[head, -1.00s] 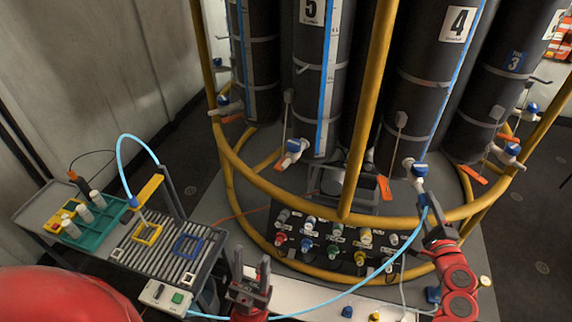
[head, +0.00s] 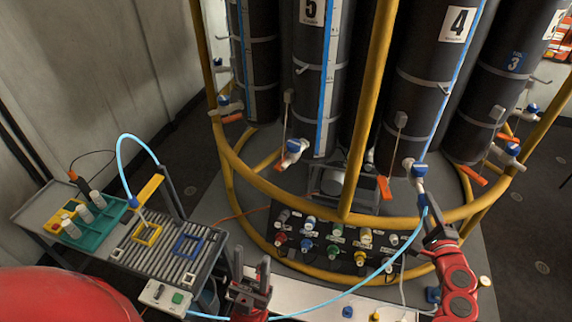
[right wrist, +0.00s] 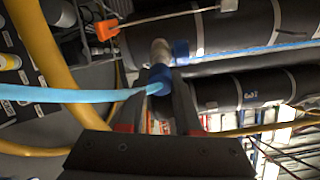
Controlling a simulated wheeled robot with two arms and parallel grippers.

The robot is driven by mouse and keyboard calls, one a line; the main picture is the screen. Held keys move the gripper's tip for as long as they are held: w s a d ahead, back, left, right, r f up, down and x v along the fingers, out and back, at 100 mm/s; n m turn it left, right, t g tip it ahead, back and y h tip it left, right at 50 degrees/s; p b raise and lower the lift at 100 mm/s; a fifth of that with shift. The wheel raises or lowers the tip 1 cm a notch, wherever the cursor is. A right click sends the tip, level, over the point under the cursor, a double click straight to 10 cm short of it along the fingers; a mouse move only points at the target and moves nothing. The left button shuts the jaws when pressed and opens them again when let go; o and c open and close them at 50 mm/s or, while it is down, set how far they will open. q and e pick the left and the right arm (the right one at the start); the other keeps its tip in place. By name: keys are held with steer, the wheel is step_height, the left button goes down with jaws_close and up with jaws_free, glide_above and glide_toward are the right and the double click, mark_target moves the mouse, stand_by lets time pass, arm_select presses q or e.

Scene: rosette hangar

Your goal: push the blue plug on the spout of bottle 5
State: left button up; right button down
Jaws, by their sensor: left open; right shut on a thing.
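Bottle 5 (head: 311,60) is a dark cylinder behind the yellow rail. Its white spout with blue parts (head: 293,150) has no gripper near it. My right gripper (head: 428,207) is at the spout of bottle 4 (head: 418,168), right of bottle 5. It is shut on the blue plug at the end of the light blue tube. In the right wrist view the plug (right wrist: 159,79) sits between the fingers (right wrist: 163,95), against the spout's mouth (right wrist: 160,52). I cannot tell how deep it sits. My left gripper (head: 253,280) is open and empty, low in the foreground.
The yellow rail (head: 345,217) runs around the bottles, with an upright in front. A panel of coloured connectors (head: 335,240) stands below it. A cart with a teal rack (head: 95,220) and coloured frames is at left. The tube (head: 345,302) arcs across the foreground.

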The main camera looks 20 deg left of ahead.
mark_target(427, 206)
stand_by(0.7)
steer(key=shift+b+v, duration=0.5)
steer(key=shift+v, duration=2.5)
steer(key=s+a+f+m+h, duration=0.3)
steer(key=s+f+h, duration=0.2)
steer(key=s+f, duration=0.5)
steer(key=shift+a+f+t, duration=0.3)
steer(key=shift+a+t, duration=0.05)
steer(key=shift+t, duration=0.05)
